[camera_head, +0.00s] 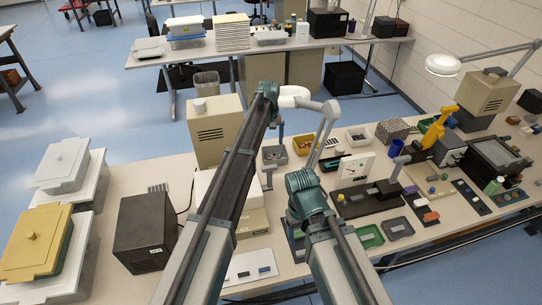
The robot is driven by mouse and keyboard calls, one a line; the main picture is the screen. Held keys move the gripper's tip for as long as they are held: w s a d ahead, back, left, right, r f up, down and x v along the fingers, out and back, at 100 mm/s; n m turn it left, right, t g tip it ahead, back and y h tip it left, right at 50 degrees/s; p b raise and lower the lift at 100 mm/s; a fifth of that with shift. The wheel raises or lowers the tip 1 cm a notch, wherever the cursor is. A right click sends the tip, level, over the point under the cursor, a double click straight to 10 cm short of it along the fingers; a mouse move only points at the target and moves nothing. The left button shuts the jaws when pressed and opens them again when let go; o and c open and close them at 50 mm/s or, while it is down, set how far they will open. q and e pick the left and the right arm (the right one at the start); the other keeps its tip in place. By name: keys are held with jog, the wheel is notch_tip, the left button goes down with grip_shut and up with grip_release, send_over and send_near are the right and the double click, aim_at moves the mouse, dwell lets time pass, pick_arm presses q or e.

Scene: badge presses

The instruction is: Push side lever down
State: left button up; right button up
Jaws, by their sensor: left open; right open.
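A press with a dark base (354,203) and a raised grey side lever (398,172) stands on the bench right of centre. Another press with a dark body (450,150) and a tilted yellow handle (438,128) stands further right. My two arms reach in from the bottom; the left elbow is high in the middle and the right one lower, left of the dark-based press. I cannot make out either gripper's fingers; my own arm links seem to hide them. No contact with either lever shows.
A black box (145,232) and a beige box (215,132) stand left. Trays (398,228), small bins (303,144) and a white dial panel (355,170) crowd the bench around the press. A lamp (443,65) overhangs the right side.

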aim_at(270, 166)
pick_arm(q)
notch_tip(270, 166, down, 14)
jog(key=b, duration=1.4)
jog(key=shift+r, duration=0.1)
jog(key=shift+c, duration=0.2)
grip_shut()
jog(key=shift+s, duration=0.15)
